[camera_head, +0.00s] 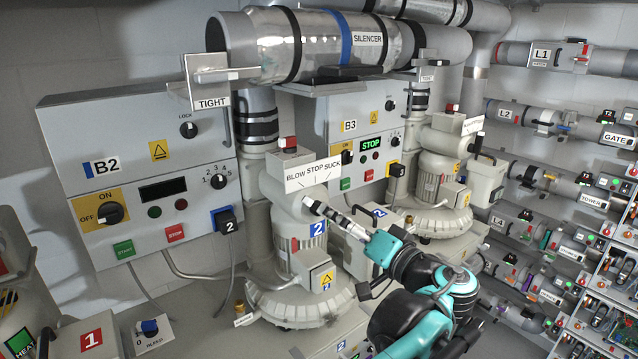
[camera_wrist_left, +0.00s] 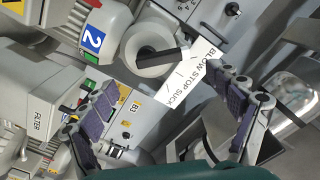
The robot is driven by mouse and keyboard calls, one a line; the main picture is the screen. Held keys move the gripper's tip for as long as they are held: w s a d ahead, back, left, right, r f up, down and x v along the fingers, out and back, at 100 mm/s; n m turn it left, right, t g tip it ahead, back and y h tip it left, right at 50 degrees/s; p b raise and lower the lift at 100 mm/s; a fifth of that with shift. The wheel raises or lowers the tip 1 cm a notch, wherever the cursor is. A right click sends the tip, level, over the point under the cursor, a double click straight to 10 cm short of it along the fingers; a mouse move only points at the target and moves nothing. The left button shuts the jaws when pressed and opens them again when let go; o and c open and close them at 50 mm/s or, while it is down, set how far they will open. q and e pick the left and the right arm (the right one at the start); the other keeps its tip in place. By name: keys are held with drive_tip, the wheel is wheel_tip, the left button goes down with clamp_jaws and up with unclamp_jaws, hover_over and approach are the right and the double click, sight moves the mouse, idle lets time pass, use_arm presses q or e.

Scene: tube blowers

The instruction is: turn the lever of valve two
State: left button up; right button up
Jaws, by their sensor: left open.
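Valve two is the light round hub (camera_wrist_left: 152,50) with a dark lever bar (camera_wrist_left: 162,60) in the left wrist view. Its white label (camera_head: 313,175) reads BLOW STOP SUCK, and a blue plate marked 2 (camera_head: 318,229) is below it in the head view. My left gripper (camera_head: 328,211) points at the hub at close range and hides the lever there. In the wrist view the fingers of my left gripper (camera_wrist_left: 165,82) are spread, with the lever bar ahead between them. I cannot tell whether they touch it. My right gripper is out of view.
Control box B2 (camera_head: 140,170) is on the left wall and box B3 (camera_head: 350,125) is behind. The silencer pipe (camera_head: 330,45) runs overhead. A second blower (camera_head: 437,165) stands to the right, and labelled pipes (camera_head: 520,115) line the right wall.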

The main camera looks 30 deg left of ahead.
sight(318, 205)
use_arm(q)
drive_tip(key=x, duration=0.2)
drive_tip(key=p+x, duration=0.1)
drive_tip(key=x, duration=0.4)
drive_tip(key=shift+w+a+r, duration=0.15)
drive_tip(key=shift+a+r, duration=0.1)
drive_tip(key=shift+a, duration=0.15)
drive_tip(key=c, duration=1.1)
